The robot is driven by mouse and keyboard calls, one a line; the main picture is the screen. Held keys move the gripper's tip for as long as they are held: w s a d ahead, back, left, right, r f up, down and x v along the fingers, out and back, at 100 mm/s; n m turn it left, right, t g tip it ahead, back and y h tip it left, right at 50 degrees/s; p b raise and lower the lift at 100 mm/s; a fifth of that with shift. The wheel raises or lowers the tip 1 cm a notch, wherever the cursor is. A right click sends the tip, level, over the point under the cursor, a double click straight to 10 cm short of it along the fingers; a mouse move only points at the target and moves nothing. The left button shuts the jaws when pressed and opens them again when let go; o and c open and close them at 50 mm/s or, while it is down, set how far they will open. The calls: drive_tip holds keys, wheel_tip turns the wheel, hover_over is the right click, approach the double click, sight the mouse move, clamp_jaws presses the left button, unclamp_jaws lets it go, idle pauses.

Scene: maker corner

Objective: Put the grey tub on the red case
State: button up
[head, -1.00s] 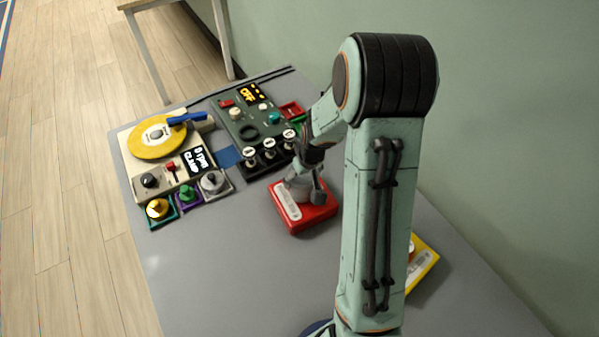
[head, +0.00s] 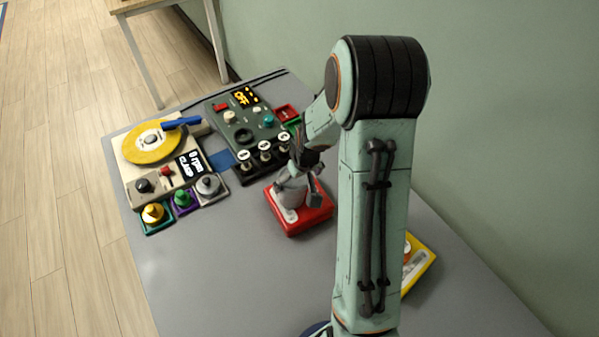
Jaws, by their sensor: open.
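The red case (head: 304,222) lies flat on the grey table, right of the panels. The grey tub (head: 290,198) appears to stand upright on top of the red case, toward its left side; it is small and partly hidden by my fingers. My gripper (head: 298,191) is over the red case, pointing down, with its fingers apart around the tub. The right finger stands clear of the tub; I cannot tell whether the left one touches it.
A beige machine with a yellow disc (head: 152,143) and a dark green panel (head: 240,118) stand at the left and back. Small trays with knobs (head: 182,199) sit before the beige machine. A yellow case (head: 417,266) is partly behind my arm. The front table is clear.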

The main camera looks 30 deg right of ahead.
drive_tip(key=v, duration=1.1)
drive_tip(key=shift+r, duration=0.1)
drive_tip(key=shift+s+a+r, duration=0.35)
drive_tip(key=shift+a+r, duration=0.05)
drive_tip(key=shift+a, duration=0.1)
drive_tip(key=s+a+r+n+g+y, duration=0.1)
drive_tip(key=s+a+r+n+g, duration=0.1)
drive_tip(key=s+a, duration=1.2)
drive_tip(key=s+r+g, duration=0.1)
drive_tip(key=s+r, duration=0.1)
drive_tip(key=s, duration=0.2)
drive_tip(key=shift+a, duration=0.2)
